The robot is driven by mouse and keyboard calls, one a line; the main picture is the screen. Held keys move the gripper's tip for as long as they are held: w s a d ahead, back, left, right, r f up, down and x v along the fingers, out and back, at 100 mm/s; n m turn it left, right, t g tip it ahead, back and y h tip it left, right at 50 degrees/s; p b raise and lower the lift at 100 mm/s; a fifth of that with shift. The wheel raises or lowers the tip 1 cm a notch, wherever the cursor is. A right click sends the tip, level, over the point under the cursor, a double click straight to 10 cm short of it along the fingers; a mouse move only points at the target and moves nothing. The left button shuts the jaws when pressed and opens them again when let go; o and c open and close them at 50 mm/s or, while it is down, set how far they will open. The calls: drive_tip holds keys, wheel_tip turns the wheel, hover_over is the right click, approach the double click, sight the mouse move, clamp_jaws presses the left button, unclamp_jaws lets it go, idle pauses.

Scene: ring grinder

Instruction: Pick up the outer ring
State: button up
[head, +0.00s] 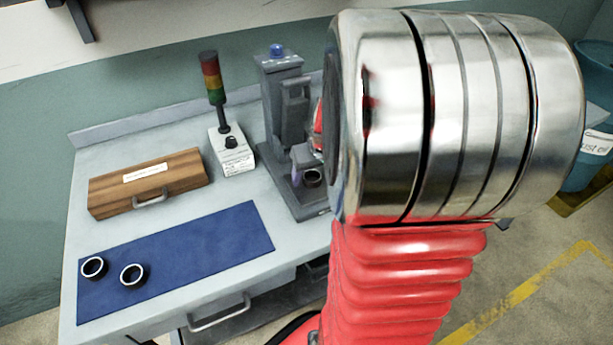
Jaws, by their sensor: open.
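Two short, dark rings with pale rims lie on the blue mat (205,245): one ring (84,275) near its left end, the other ring (143,282) just to its right, with a gap between them. A third dark ring-like part (313,179) sits low in the grey machine (281,105). I cannot tell from looks which one is the outer ring. My large metal and red arm links fill the centre right and cover part of the machine. A bit of red shows beside the machine behind them. My gripper's fingertips cannot be made out.
The grey bench (245,205) also holds a wooden box (172,178) with a handle and a white control box (232,158) with a signal tower (212,80). A drawer handle (220,312) juts from the bench front. A blue bin (585,170) stands at the far right.

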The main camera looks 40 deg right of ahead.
drive_tip(key=shift+c, duration=0.5)
drive_tip(key=c, duration=1.2)
drive_tip(key=shift+r, duration=0.15)
wheel_tip(320, 180, up, 10)
idle(0.5)
